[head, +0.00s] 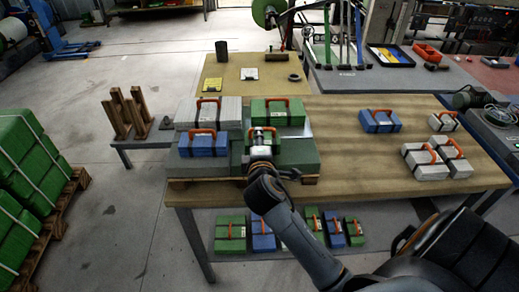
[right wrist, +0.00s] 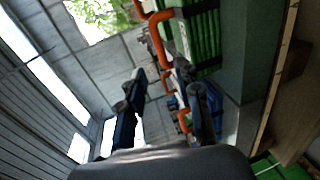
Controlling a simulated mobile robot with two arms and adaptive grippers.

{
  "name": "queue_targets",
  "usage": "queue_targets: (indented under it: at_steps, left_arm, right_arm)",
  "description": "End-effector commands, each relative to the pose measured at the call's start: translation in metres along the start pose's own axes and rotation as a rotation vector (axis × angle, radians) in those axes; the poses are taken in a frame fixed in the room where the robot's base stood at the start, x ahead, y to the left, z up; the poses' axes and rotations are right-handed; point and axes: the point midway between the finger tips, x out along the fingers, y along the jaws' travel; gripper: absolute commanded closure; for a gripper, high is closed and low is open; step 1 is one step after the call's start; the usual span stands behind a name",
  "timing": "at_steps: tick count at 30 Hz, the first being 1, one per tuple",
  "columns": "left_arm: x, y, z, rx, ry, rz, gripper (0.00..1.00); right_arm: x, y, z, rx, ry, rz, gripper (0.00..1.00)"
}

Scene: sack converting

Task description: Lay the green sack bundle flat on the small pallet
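The green sack bundle (head: 288,119) with an orange handle lies on top of a larger green stack (head: 292,158) at the left end of the table. The small wooden pallet (head: 180,184) shows only as edges under that stack. My right gripper (head: 261,134) is at the front left of the green bundle, partly covering it. In the right wrist view its two fingers (right wrist: 160,72) stand apart. The orange handle (right wrist: 165,52) and green bundle (right wrist: 204,40) are just beyond the tips; I cannot tell if they touch. My left gripper is not in view.
A grey bundle (head: 228,111) and a blue bundle (head: 209,147) lie left of the green one. Another blue bundle (head: 380,121) and several grey ones (head: 425,163) lie on the right of the table (head: 350,150). More bundles (head: 230,235) are below. The table's middle is clear.

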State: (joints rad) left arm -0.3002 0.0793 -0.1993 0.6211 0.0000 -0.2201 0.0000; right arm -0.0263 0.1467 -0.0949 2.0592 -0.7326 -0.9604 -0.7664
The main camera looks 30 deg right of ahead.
Motion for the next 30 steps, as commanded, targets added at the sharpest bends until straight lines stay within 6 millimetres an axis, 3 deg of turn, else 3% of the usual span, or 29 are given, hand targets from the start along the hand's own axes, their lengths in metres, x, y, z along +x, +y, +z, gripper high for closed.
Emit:
queue_targets:
  at_steps: [3,9,26,30]
  left_arm:
    - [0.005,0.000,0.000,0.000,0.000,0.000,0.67]
    - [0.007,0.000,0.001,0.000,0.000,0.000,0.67]
    - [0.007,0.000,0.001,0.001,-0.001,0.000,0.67]
    - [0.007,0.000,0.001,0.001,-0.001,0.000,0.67]
  right_arm:
    - [-0.021,-0.002,0.000,0.003,0.001,0.000,0.66]
    - [-0.039,0.000,0.000,0.002,-0.001,0.000,0.66]
    - [-0.041,0.001,0.000,0.002,-0.001,0.000,0.66]
    - [-0.048,-0.019,0.004,0.066,0.002,-0.067,0.66]
